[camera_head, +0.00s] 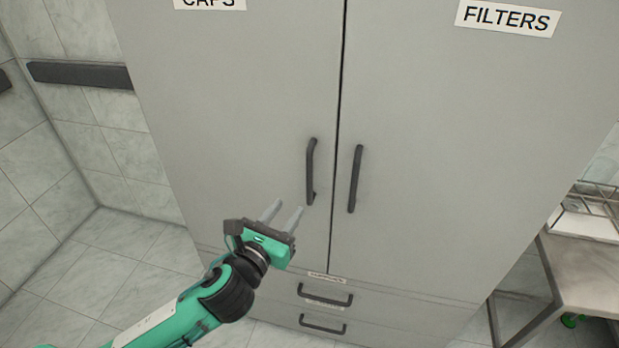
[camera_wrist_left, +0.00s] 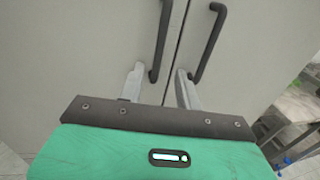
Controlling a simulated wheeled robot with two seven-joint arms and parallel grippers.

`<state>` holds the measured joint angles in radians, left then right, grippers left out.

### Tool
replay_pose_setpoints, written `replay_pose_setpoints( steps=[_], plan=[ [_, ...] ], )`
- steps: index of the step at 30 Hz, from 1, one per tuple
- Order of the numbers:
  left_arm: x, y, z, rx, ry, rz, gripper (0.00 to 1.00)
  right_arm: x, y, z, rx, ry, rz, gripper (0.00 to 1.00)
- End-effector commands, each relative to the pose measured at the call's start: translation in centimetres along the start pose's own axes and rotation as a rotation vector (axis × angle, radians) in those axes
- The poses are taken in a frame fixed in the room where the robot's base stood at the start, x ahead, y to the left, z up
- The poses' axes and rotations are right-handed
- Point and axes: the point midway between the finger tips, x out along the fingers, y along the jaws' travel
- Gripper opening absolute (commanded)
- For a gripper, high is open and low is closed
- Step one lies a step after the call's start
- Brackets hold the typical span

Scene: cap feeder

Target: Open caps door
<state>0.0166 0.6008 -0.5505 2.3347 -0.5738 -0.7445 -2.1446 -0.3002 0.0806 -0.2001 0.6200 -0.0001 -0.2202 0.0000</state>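The grey caps door (camera_head: 230,100) is the left door of a tall cabinet, under a CAPS label (camera_head: 210,3), and it is closed. Its dark vertical handle (camera_head: 311,172) is near the seam between the doors. My left gripper (camera_head: 284,213) is open, just below and left of that handle in the head view. In the left wrist view, the caps handle (camera_wrist_left: 160,45) shows between the two fingers (camera_wrist_left: 157,88), its lower end near the left finger. I cannot tell whether they touch. My right gripper is not in view.
The closed filters door (camera_head: 450,150) with its handle (camera_head: 355,178) is just right of the seam. Two drawer handles (camera_head: 325,295) sit below. A metal table (camera_head: 585,270) stands at the right. A tiled wall with a dark rail (camera_head: 80,75) is at the left, with clear floor beside it.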

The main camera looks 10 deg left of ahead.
Motion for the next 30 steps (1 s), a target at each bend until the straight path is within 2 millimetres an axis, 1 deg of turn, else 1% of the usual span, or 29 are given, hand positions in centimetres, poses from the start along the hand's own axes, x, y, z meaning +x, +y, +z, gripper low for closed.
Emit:
replay_pose_setpoints(
  steps=[1, 9, 12, 15, 21, 30],
  plan=[
    [1.0, 0.0, 0.3, -0.002, -0.002, 0.001, 0.34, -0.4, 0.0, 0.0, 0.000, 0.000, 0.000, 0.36],
    [6.9, 0.0, 0.3, -0.004, -0.001, 0.001, 0.34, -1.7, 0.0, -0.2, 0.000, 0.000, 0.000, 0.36],
    [8.7, 0.0, 0.2, -0.003, 0.000, 0.001, 0.34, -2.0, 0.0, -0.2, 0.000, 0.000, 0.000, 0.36],
    [10.1, 0.0, 0.2, -0.004, 0.000, 0.001, 0.34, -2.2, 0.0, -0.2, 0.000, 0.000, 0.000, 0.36],
    [11.6, 0.0, 0.0, -0.004, 0.000, -0.001, 0.34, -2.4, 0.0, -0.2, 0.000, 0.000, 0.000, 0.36],
    [11.8, 0.0, 0.0, -0.003, 0.001, -0.001, 0.34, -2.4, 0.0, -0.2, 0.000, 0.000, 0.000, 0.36]
  ],
)
